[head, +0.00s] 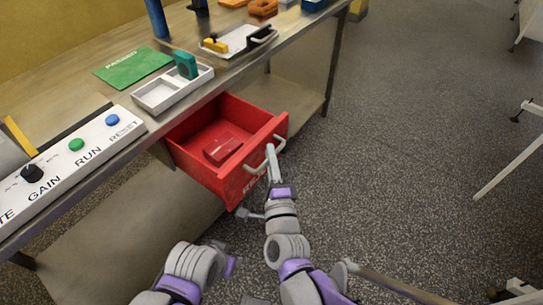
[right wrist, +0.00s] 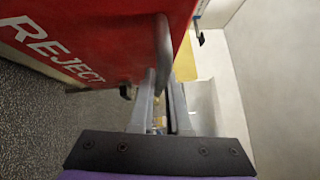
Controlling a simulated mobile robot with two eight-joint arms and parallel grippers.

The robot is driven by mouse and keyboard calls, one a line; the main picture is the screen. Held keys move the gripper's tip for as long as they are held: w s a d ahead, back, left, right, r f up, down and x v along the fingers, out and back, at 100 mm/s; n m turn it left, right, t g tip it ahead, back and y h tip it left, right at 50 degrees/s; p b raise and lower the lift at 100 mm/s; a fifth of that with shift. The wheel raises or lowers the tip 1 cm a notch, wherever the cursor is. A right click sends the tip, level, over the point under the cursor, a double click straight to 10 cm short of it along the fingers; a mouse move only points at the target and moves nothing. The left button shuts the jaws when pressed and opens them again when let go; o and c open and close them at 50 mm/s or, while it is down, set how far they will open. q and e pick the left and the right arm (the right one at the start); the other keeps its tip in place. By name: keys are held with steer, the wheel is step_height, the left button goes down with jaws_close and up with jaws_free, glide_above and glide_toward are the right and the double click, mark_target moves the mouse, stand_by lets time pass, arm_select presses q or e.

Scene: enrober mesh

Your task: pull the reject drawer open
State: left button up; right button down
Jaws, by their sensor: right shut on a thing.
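The red reject drawer (head: 235,185) stands open under the workbench, pulled out well clear of its front edge, with its inside showing. A red block-like shape (head: 222,148) is inside it. The drawer front carries the word REJECT, seen in the right wrist view (right wrist: 95,45). My right gripper (head: 271,152) is shut on the pale drawer handle (head: 255,166) at its right part; the handle also shows between the fingers in the right wrist view (right wrist: 163,50).
The workbench above holds a control panel (head: 65,165) with knob and buttons, a white divided tray (head: 150,97) with a teal block (head: 186,65), a green mat (head: 133,67) and a white tray (head: 238,40) with a black handle. The speckled floor at right is largely clear.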

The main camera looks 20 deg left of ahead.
steer(key=c, duration=0.9)
jaws_free()
steer(key=p+v, duration=0.1)
steer(key=v, duration=0.9)
steer(key=shift+s+d+f, duration=0.1)
steer(key=shift+s, duration=0.3)
